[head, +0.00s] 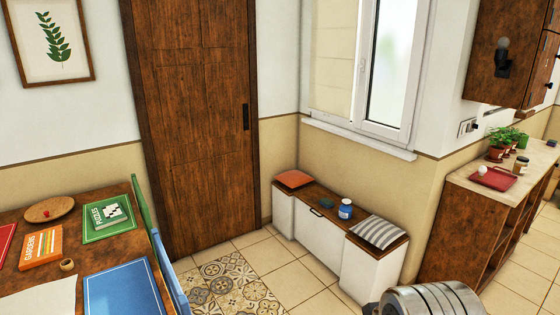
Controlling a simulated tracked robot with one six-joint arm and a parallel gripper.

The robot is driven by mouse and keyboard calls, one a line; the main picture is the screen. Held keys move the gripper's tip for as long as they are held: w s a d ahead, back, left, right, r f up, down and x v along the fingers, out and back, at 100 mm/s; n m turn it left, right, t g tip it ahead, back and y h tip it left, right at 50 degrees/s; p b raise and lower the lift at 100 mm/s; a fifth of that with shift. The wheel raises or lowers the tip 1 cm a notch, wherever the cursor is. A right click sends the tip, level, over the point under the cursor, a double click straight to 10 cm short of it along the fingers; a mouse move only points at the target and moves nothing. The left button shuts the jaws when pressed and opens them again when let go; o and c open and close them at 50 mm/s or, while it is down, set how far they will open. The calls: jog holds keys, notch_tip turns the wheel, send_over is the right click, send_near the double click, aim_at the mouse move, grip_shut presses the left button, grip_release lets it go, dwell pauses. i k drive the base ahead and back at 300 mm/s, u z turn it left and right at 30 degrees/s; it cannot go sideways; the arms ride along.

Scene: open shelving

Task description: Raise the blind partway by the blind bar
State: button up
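A cream blind (333,55) with faint horizontal lines covers the left part of the window, from the top edge of the picture down to near the sill. I cannot pick out its blind bar clearly at this size. The right window sash (392,60) has a white frame, a handle and uncovered frosted-looking glass. A grey metal cylinder, part of my arm, shows at the bottom edge right of centre. My gripper's fingers are not in view, so I cannot tell how far it is from the blind.
A low white bench (325,233) stands below the window with an orange cushion (294,179), blue jar (345,209) and striped cushion (379,232). A wooden counter (460,190) stands right. A table with books and a chair (145,215) stand left. Tiled floor (300,285) is open before the bench.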

aim_at(327, 100)
jog(key=z, duration=0.15)
jog(key=i, duration=2.6)
jog(key=u, duration=0.95)
jog(key=i, duration=1.15)
jog(key=u, duration=0.5)
